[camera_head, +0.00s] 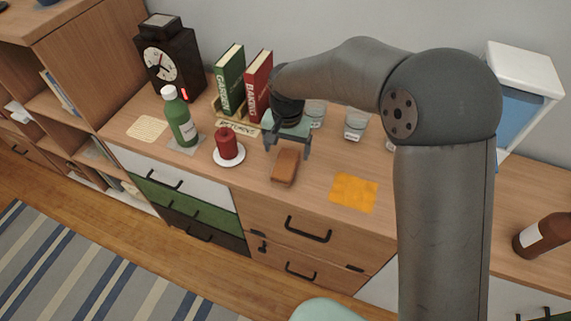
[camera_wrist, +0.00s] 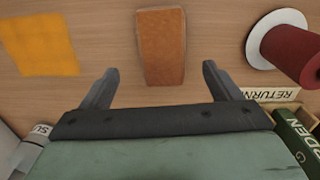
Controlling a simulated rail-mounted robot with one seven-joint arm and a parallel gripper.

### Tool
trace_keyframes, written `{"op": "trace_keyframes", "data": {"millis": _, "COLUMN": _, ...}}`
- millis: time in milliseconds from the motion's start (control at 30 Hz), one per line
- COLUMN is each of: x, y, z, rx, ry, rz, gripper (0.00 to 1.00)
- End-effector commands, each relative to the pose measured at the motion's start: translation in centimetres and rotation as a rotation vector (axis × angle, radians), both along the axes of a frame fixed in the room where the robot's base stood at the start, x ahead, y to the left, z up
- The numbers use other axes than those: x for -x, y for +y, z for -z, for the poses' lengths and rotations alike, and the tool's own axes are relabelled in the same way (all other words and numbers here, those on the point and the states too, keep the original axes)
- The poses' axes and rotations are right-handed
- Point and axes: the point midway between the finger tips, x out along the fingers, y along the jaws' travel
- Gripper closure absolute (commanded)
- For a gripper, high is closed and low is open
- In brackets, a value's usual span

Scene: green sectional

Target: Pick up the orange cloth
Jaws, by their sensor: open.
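The orange cloth (camera_head: 354,191) lies flat on the wooden dresser top, right of centre in the head view. It also shows at the upper left of the wrist view (camera_wrist: 40,44). My gripper (camera_head: 287,152) is open above the dresser, to the left of the cloth in the head view. In the wrist view its two fingers (camera_wrist: 160,82) are spread and empty. A brown block (camera_head: 285,168) lies on the dresser just in front of the fingers, and shows between and beyond the fingertips in the wrist view (camera_wrist: 161,46).
A red candle (camera_head: 227,144) on a white plate and a green bottle (camera_head: 180,118) stand left of my gripper. Books (camera_head: 259,84), a clock (camera_head: 170,58) and glass jars (camera_head: 355,123) stand behind. A brown bottle (camera_head: 541,236) lies at right. The dresser around the cloth is mostly clear.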

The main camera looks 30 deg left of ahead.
Motion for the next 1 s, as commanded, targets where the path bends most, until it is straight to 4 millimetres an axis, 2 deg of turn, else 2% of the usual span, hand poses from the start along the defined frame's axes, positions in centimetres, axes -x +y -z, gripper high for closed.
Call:
{"op": "trace_keyframes", "data": {"millis": 167, "x": 0.2, "y": 0.0, "z": 1.4, "rx": 0.003, "ry": 0.003, "rz": 0.000, "gripper": 0.15}}
{"op": "trace_keyframes", "data": {"millis": 400, "x": 0.3, "y": 0.2, "z": 4.8, "rx": 0.002, "ry": 0.002, "rz": 0.000, "gripper": 0.15}}
{"op": "trace_keyframes", "data": {"millis": 700, "x": 0.3, "y": 0.2, "z": 5.5, "rx": 0.000, "ry": -0.001, "rz": 0.000, "gripper": 0.15}}
{"op": "trace_keyframes", "data": {"millis": 733, "x": 0.3, "y": 0.2, "z": 5.5, "rx": 0.000, "ry": -0.001, "rz": 0.000, "gripper": 0.18}}
{"op": "trace_keyframes", "data": {"millis": 900, "x": 0.3, "y": 0.2, "z": 5.4, "rx": 0.000, "ry": -0.001, "rz": 0.000, "gripper": 0.63}}
{"op": "trace_keyframes", "data": {"millis": 1000, "x": 0.3, "y": 0.2, "z": 5.4, "rx": 0.000, "ry": -0.001, "rz": 0.000, "gripper": 0.64}}
